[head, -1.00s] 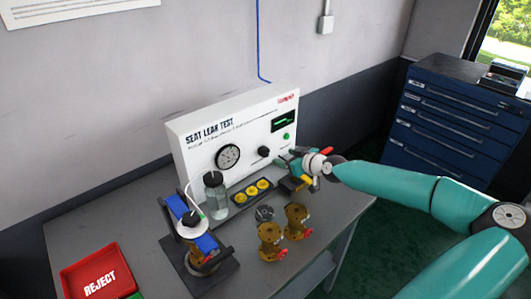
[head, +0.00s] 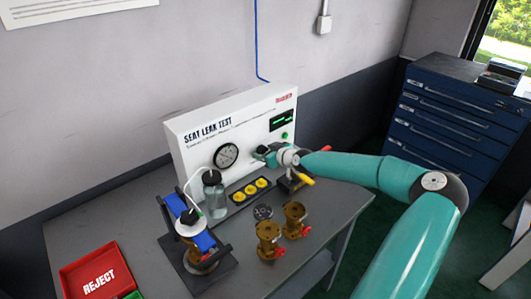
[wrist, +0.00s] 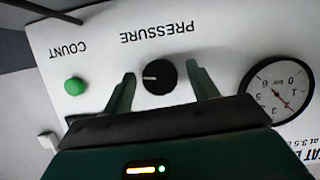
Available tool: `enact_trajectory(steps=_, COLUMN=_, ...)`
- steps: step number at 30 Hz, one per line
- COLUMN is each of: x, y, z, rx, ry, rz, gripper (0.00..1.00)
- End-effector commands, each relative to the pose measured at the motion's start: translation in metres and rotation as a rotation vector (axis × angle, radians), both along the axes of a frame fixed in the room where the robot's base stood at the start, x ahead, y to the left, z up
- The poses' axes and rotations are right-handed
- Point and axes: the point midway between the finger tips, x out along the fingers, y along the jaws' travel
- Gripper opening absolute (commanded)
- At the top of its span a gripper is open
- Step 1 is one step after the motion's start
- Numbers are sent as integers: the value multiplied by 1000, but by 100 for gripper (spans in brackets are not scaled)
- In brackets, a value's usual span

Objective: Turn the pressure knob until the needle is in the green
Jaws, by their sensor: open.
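The black pressure knob (wrist: 159,77) is on the white test panel (wrist: 215,35), under the upside-down word PRESSURE in the wrist view. A pale mark shows on its left side. My gripper (wrist: 161,80) is open, with one finger on each side of the knob and a gap on both sides. In the head view my gripper (head: 262,151) is at the panel and largely hides the knob. The round gauge (head: 226,156) is left of it; it also shows in the wrist view (wrist: 280,92), with a dark needle. I cannot make out a green zone.
A green COUNT button (wrist: 75,86) is beside the knob. On the bench stand a clear bottle (head: 214,196), yellow discs in a black tray (head: 236,197), brass valves (head: 268,238), a clamp fixture (head: 176,252) and a red REJECT tray (head: 72,272).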

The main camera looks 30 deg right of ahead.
Motion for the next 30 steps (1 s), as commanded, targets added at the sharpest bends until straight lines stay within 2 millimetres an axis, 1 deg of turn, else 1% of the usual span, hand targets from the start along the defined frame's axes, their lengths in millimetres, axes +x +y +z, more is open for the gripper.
enact_trajectory(steps=1, x=0, y=0, z=0, rx=0, ry=0, rz=0, gripper=59)
enact_trajectory(steps=5, x=0, y=0, z=0, rx=0, ry=0, rz=0, gripper=33)
enact_trajectory(steps=6, x=0, y=0, z=0, rx=0, ry=0, rz=0, gripper=25)
enact_trajectory(steps=8, x=0, y=0, z=0, rx=0, ry=0, rz=0, gripper=14)
enact_trajectory(steps=14, x=0, y=0, z=0, rx=8, ry=1, rz=0, gripper=14)
enact_trajectory(steps=20, x=0, y=0, z=0, rx=56, ry=7, rz=1, gripper=14)
enact_trajectory(steps=26, x=0, y=-1, z=0, rx=172, ry=20, rz=-1, gripper=14)
enact_trajectory(steps=30, x=0, y=-2, z=0, rx=285, ry=37, rz=-2, gripper=14)
